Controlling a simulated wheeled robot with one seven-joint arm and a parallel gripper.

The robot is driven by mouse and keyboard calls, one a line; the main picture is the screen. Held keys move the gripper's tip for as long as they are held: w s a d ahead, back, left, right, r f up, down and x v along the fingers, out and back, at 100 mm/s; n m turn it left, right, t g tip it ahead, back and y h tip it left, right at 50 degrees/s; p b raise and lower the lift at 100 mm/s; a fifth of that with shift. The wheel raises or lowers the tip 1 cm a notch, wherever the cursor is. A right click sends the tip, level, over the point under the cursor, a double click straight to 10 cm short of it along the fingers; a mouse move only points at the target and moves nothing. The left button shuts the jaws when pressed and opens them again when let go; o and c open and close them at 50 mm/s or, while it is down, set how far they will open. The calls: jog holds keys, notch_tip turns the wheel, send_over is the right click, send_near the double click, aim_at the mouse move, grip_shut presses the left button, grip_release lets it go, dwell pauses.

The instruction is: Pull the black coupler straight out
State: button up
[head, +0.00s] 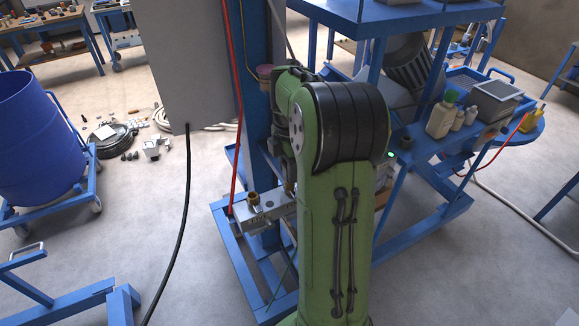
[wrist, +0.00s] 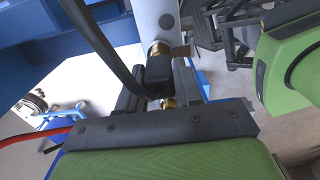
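The black coupler (wrist: 158,70) shows in the wrist view, at the end of a black hose (wrist: 98,40) that comes in from the upper left. My gripper (wrist: 160,82) has one dark finger on each side of the coupler, with no clear gap seen, and looks shut on it. A brass fitting (wrist: 159,48) sits just beyond the coupler, against a pale grey metal block (wrist: 156,18). More brass (wrist: 169,102) shows on the near side, between the fingers. In the head view my green arm hides the gripper and coupler; the metal manifold (head: 270,212) with a brass fitting (head: 253,198) shows to its left.
A blue post (head: 255,110) and a grey panel (head: 195,60) stand close on the left. A red hose (head: 236,110) and a black cable (head: 177,225) hang there. A blue bench with bottles (head: 441,121) stands right.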

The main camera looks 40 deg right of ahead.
grip_shut()
jog(key=shift+r+p, duration=3.1)
notch_tip(320, 180, up, 4)
jog(key=p, duration=0.4)
